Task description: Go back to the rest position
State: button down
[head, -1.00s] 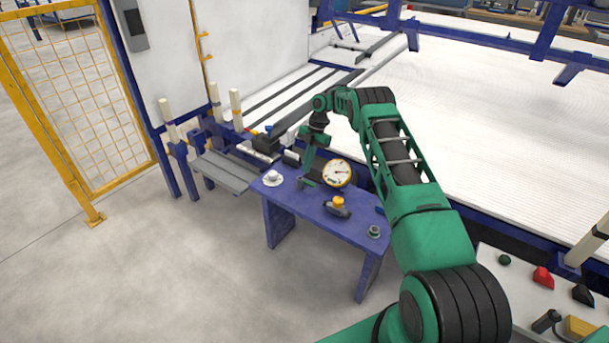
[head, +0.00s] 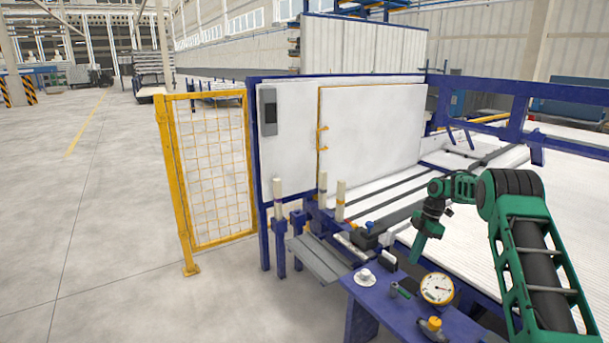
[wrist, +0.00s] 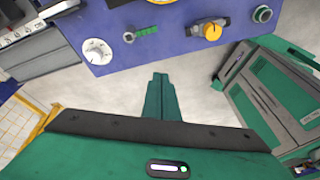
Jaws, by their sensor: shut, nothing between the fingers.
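My gripper (head: 415,259) hangs fingers-down at the end of my green arm. Pale floor shows beyond the fingertips, and the table (wrist: 180,48) lies across the top of that view.
A yellow mesh fence (head: 215,170) stands left. Open floor (head: 110,220) lies left of it.

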jog(key=s+d+r+m+h, duration=0.1)
jog(key=s+r+m, duration=0.35)
jog(key=r, duration=0.35)
jog(key=s+d+r+m, duration=0.1)
jog(key=s+r+m, duration=0.2)
jog(key=s+r, duration=0.4)
jog(key=s+r+m+t, duration=0.1)
jog(key=s+r+m, duration=0.65)
jog(key=s, duration=0.55)
jog(key=s+a+f+m+h, duration=0.1)
jog(key=s+m, duration=1)
jog(key=s, duration=2.1)
jog(key=shift+a+h, duration=0.3)
jog(key=shift+a, duration=0.15)
jog(key=shift+f, duration=0.1)
